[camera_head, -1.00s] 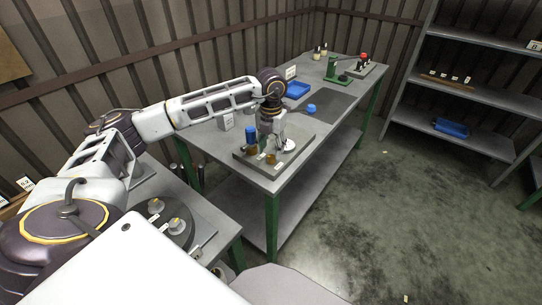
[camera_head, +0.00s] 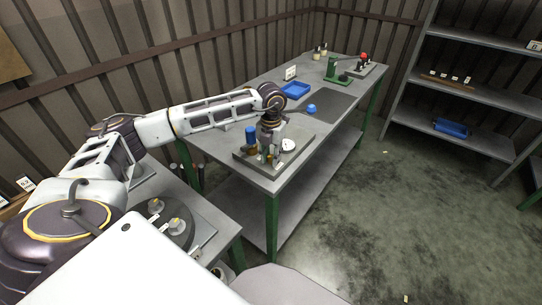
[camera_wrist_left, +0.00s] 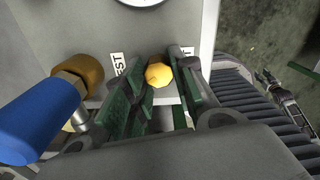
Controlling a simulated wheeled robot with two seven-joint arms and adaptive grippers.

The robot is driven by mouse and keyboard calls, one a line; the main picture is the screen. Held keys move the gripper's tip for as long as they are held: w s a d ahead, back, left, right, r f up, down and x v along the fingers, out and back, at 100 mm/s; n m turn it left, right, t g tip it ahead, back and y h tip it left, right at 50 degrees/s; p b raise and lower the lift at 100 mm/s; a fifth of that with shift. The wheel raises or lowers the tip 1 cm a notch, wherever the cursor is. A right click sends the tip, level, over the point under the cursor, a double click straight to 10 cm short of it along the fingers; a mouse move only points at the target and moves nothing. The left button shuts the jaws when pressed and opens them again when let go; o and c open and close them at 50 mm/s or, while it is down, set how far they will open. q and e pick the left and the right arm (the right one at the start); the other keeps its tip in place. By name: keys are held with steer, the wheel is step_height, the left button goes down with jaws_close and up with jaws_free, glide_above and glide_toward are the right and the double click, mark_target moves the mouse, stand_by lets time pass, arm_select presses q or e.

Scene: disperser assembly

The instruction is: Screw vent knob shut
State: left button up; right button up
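The vent knob appears to be the small yellow brass knob (camera_wrist_left: 158,74) in the left wrist view, beside a partly hidden label ending in T. My left gripper (camera_wrist_left: 160,84) has its green-padded fingers on either side of this knob. They look parted, with panel visible between them; I cannot tell whether the pads touch the knob. In the head view my left gripper (camera_head: 269,156) is low over the grey fixture plate (camera_head: 301,134), and the knob is hard to make out there.
A blue handle (camera_wrist_left: 38,118) with a brass nut (camera_wrist_left: 78,73) stands close left of the fingers. A white round dial (camera_head: 288,145) is right of the gripper. A blue tray (camera_head: 295,90) and a blue part (camera_head: 311,108) lie farther back on the bench.

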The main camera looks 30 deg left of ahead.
arm_select(q)
steer(key=c, duration=0.3)
steer(key=shift+c, duration=0.2)
arm_select(e)
steer(key=shift+w, duration=0.15)
arm_select(q)
steer(key=shift+m+b, duration=0.3)
steer(key=shift+m, duration=0.5)
steer(key=m, duration=0.2)
steer(key=shift+a+m+b, duration=0.1)
steer(key=shift+m+b, duration=0.2)
steer(key=shift+b, duration=0.05)
steer(key=shift+m+b, duration=0.3)
steer(key=shift+m, duration=0.8)
steer(key=shift+m+b, duration=0.3)
steer(key=shift+m, duration=0.9)
steer(key=shift+w+a+m+b, duration=0.1)
steer(key=shift+m+b, duration=0.35)
steer(key=shift+m, duration=1.65)
arm_select(e)
steer(key=w+a, duration=0.3)
steer(key=w, duration=0.4)
steer(key=shift+a+r+t, duration=0.4)
steer(key=shift+s+f, duration=0.1)
steer(key=shift+s, duration=0.25)
